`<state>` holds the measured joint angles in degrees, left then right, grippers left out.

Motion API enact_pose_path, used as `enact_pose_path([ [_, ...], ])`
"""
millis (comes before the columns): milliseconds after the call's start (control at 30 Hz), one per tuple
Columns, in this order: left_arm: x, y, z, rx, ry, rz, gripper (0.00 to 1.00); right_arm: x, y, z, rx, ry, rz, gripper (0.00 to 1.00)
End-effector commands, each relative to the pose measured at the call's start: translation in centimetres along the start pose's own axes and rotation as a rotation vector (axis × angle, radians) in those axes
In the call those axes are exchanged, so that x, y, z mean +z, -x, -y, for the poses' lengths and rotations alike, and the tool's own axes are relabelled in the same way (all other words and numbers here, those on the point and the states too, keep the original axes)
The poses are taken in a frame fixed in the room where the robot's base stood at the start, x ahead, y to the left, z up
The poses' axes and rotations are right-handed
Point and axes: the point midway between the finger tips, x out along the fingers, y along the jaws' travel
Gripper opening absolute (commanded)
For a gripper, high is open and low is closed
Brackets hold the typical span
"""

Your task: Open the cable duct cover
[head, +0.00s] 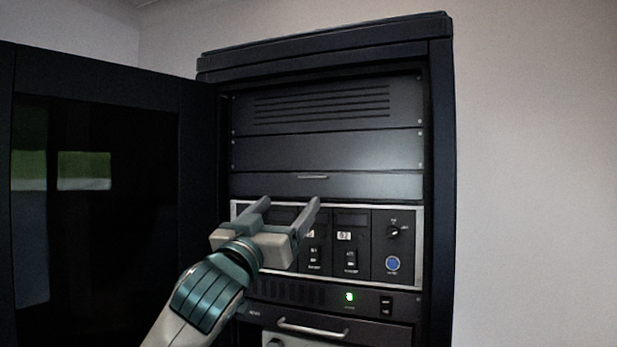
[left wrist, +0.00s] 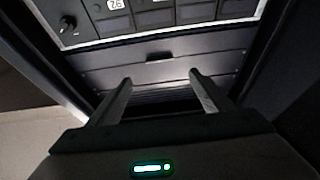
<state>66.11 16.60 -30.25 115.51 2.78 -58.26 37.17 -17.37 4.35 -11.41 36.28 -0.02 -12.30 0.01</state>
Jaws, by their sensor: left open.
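The cable duct cover seems to be the narrow dark panel (head: 370,186) above the silver-framed module panel. It has a thin light handle lip (head: 312,177) at its top middle and looks closed. In the left wrist view, which looks upside down, the panel (left wrist: 200,72) lies beyond my fingers, its lip (left wrist: 160,57) roughly centred between them. My left gripper (head: 292,200) is open and empty in front of the rack, its fingertips just below the panel's lip in the head view. In the left wrist view the gripper (left wrist: 158,82) shows two spread fingers, apart from the panel. My right gripper is not in view.
The silver-framed module panel (head: 418,245) has switches, a knob (head: 394,231) and a blue button (head: 393,263). Below are a green light (head: 349,297) and a drawer handle (head: 312,328). The cabinet door (head: 195,190) stands open at left. Blank panels (head: 330,150) are above.

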Motion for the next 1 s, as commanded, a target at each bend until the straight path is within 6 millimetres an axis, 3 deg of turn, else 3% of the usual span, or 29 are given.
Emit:
enact_pose_path([
  [167, -0.4, -3.6, 0.0, -0.002, 0.000, 0.002, 0.73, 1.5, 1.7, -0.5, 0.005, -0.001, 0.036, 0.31],
  [600, -0.4, -10.8, 0.0, -0.001, 0.000, 0.000, 0.73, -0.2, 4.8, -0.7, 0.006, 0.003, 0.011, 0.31],
  [1000, 0.0, -12.6, 0.0, -0.001, 0.000, 0.000, 0.73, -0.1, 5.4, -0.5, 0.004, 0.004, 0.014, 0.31],
])
